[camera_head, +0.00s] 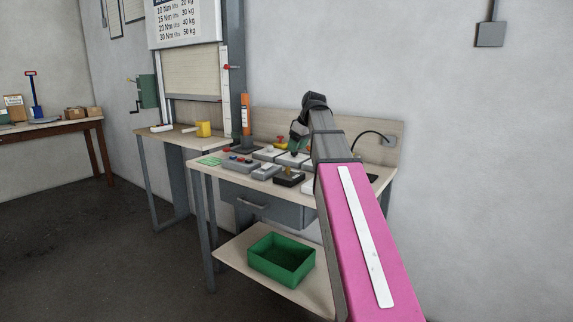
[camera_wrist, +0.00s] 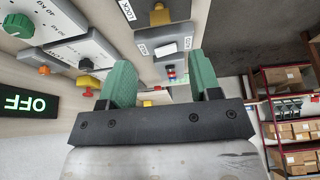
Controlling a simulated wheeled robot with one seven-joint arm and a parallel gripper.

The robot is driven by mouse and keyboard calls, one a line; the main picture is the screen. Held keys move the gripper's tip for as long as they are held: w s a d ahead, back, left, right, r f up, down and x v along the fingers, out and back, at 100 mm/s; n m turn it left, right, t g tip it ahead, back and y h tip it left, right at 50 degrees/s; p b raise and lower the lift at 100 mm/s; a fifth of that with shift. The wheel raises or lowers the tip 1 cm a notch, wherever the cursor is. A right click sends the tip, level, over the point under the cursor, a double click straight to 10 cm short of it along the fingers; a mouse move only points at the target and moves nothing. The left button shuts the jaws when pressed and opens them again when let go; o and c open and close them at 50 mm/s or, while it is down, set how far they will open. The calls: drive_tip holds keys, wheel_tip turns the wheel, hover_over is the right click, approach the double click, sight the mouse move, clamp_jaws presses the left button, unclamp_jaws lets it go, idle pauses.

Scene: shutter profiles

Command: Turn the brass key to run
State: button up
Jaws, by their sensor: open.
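My gripper (camera_wrist: 163,76) is open, its two green fingers apart with nothing held between them. In the head view my gripper (camera_head: 297,140) is above the workbench, over the row of control boxes. In the head view a small brass-coloured piece (camera_head: 288,171) shows on a black box (camera_head: 288,181) near the bench's front edge. The fingers appear apart from the key. Its turned position cannot be read.
Other control boxes (camera_head: 238,163) with coloured knobs crowd the bench. A green knob (camera_wrist: 17,25) and a lit OFF display (camera_wrist: 25,101) show left in the wrist view. An orange cylinder (camera_head: 246,113) stands at the bench's left. A green bin (camera_head: 282,262) sits on the lower shelf.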

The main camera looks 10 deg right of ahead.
sight(289, 173)
drive_tip(key=x, duration=1)
drive_tip(key=shift+f, duration=0.3)
drive_tip(key=c, duration=0.9)
